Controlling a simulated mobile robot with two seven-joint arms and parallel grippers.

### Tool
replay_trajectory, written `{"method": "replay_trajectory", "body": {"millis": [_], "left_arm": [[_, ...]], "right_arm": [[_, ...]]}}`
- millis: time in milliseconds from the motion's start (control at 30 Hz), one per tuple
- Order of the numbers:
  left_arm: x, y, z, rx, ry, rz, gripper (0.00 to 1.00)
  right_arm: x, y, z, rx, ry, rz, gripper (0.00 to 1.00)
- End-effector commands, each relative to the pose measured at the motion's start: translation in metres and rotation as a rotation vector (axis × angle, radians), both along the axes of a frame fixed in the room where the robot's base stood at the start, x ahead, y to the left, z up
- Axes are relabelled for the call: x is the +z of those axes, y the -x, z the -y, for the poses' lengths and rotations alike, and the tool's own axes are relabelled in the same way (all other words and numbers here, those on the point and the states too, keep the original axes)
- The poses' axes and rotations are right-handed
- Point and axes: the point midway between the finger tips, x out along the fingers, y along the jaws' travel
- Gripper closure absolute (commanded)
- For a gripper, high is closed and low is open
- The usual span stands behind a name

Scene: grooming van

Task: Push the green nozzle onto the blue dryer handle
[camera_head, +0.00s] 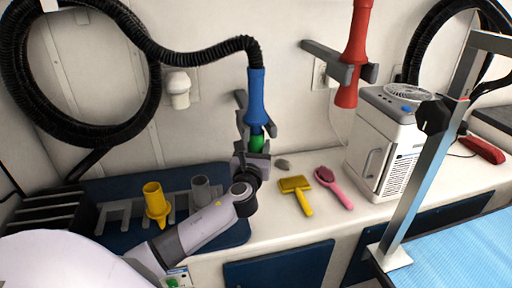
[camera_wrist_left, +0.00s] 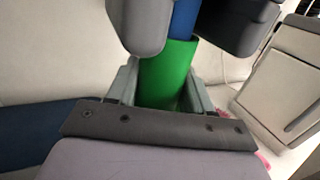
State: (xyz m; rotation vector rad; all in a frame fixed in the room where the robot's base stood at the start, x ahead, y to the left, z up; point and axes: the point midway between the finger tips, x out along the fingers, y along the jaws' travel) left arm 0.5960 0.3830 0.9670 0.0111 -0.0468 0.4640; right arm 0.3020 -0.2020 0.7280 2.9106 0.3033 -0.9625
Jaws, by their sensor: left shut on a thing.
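The blue dryer handle (camera_head: 256,97) hangs from a black hose in a grey wall holder, its open end pointing down. It also shows at the top of the left wrist view (camera_wrist_left: 184,18). The green nozzle (camera_head: 257,142) is directly under the handle and in line with it. In the left wrist view the green nozzle (camera_wrist_left: 166,72) meets the lower end of the blue handle; how far they overlap cannot be told. My left gripper (camera_head: 255,150) is shut on the green nozzle, and its fingers partly hide it. My right gripper is not in view.
A yellow nozzle (camera_head: 156,204) and a grey nozzle (camera_head: 203,191) stand in a grey rack (camera_head: 118,212) on the blue mat. A yellow brush (camera_head: 296,191) and a pink brush (camera_head: 333,186) lie on the counter. A red dryer (camera_head: 355,50) hangs right, near a white machine (camera_head: 384,143).

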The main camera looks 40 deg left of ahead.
Motion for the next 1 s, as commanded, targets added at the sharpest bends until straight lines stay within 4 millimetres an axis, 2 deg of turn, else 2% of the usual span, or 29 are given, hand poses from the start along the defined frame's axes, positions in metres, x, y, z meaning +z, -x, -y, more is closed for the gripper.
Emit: {"method": "replay_trajectory", "body": {"millis": [233,267,333,700,1000], "left_arm": [[0.002,0.000,0.000,0.000,-0.001,0.003,0.91],[0.002,0.000,0.000,0.000,-0.002,0.004,0.43],[0.002,0.000,0.000,0.000,-0.001,0.003,0.20],[0.001,0.001,0.001,0.000,0.000,0.001,0.20],[-0.002,0.034,0.017,-0.002,-0.001,0.000,0.20]], "right_arm": [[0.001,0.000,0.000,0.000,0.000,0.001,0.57],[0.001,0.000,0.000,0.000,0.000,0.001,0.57],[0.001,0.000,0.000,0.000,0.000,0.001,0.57],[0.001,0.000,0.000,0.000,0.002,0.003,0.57],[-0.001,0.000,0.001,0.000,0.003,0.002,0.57]]}}
